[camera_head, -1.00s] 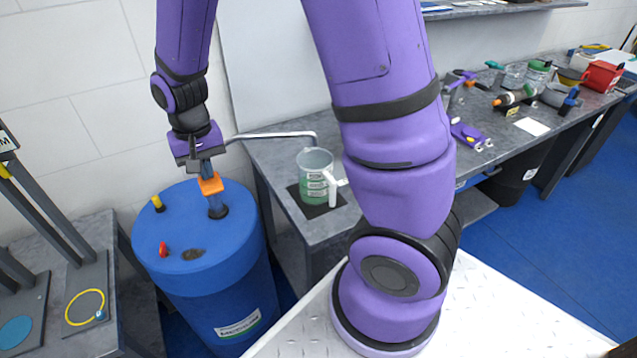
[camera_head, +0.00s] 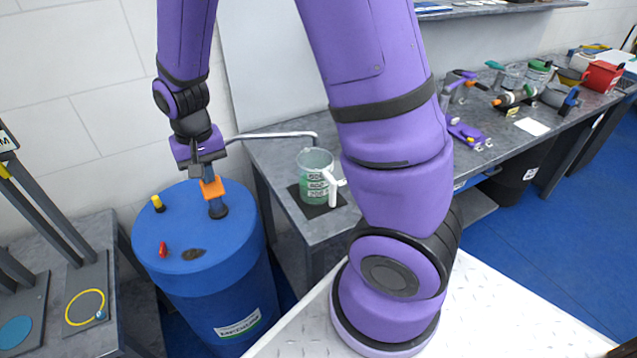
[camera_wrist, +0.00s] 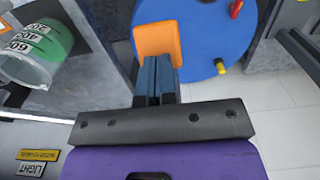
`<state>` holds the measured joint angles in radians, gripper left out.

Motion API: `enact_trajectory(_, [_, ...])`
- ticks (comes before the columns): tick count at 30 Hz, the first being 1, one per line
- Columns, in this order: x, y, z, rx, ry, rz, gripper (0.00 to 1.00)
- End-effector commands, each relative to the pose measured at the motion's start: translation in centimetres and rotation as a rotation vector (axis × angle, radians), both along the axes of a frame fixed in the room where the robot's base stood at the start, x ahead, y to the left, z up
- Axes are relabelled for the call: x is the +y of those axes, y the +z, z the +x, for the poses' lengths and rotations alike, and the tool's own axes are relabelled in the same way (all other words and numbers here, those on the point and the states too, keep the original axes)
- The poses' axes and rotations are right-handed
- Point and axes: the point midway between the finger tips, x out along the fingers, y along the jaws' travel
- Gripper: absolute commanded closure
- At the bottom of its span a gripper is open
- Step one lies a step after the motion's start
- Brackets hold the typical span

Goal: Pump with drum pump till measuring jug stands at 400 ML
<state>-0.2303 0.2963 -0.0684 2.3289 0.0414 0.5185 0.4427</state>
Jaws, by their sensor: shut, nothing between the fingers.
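The blue drum (camera_head: 205,272) stands left of the bench. The drum pump's orange handle block (camera_head: 212,188) sits on a short post on its lid, and its grey spout (camera_head: 275,135) reaches over to the measuring jug (camera_head: 316,165). The jug stands on a dark mat at the bench end; green liquid shows in it. The wrist view shows the jug (camera_wrist: 42,50) tilted, with 200, 400 and 600 marks; the green reaches roughly the 400 mark, exact level unclear. My gripper (camera_wrist: 157,72) is shut and empty, its fingertips at the orange block (camera_wrist: 158,42), apparently touching it.
A yellow cap (camera_head: 158,203) and a red cap (camera_head: 163,249) stick up from the drum lid. A low grey table (camera_head: 62,305) with upright bars is at left. Tools and containers fill the bench (camera_head: 300,215) further right.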

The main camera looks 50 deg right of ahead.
Motion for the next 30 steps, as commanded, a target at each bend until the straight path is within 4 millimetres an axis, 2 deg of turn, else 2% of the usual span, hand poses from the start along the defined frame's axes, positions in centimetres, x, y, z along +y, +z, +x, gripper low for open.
enact_trajectory(18, [0.0, 5.3, 0.1, -0.003, 0.001, 0.001, 1.00])
enact_trajectory(24, [0.0, 6.3, 0.0, -0.002, 0.000, 0.000, 1.00])
enact_trajectory(30, [0.0, 6.3, 0.0, -0.001, 0.000, 0.001, 1.00])
